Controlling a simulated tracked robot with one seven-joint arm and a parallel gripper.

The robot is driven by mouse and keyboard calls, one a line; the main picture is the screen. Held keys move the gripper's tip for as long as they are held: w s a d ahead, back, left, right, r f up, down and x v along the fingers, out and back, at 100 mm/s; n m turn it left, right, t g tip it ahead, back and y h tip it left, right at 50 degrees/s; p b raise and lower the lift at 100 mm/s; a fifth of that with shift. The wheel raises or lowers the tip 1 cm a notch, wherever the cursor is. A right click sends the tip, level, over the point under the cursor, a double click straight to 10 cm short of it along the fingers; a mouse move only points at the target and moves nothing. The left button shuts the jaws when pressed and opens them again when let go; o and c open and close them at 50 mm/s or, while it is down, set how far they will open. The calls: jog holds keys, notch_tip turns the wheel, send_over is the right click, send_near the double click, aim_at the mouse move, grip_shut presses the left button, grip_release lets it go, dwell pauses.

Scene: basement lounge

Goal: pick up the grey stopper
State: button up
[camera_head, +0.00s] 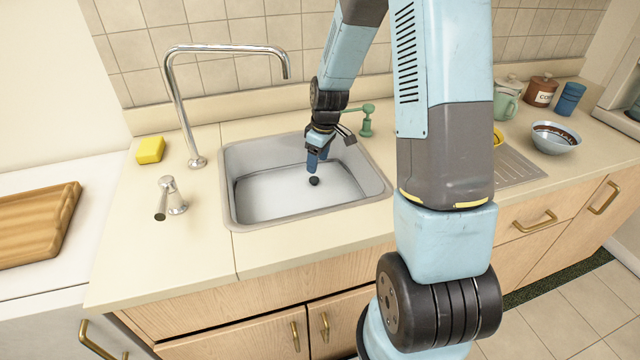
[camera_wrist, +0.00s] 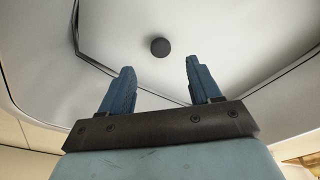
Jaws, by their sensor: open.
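The grey stopper (camera_head: 314,181) is a small dark round piece on the floor of the sink basin (camera_head: 250,209). In the wrist view the stopper (camera_wrist: 160,47) lies beyond the fingertips, about midway between them sideways. My gripper (camera_head: 318,160) reaches down into the basin just above the stopper. In the wrist view my gripper (camera_wrist: 160,68) shows two blue fingers apart with nothing between them. The stopper looks apart from both fingers. The exact gap in height cannot be told.
A chrome faucet (camera_head: 172,80) arches over the basin's left side, with a lever (camera_head: 170,195) before it. A yellow sponge (camera_head: 150,150) lies at the left. A green dispenser (camera_head: 367,121) stands behind the basin. A bowl (camera_head: 556,139) stands on the right counter. The basin floor around the stopper is clear.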

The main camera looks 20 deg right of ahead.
aim_at(314, 178)
jog(key=shift+w+a+f, duration=0.15)
jog(key=shift+f, duration=1.1)
jog(key=shift+w+a+f, duration=0.1)
jog(key=shift+a+f, duration=0.05)
jog(key=shift+f, duration=1.1)
jog(key=shift+w+a+f, duration=0.15)
jog(key=shift+f, duration=1.1)
jog(key=c, duration=1.1)
jog(key=shift+r, duration=0.1)
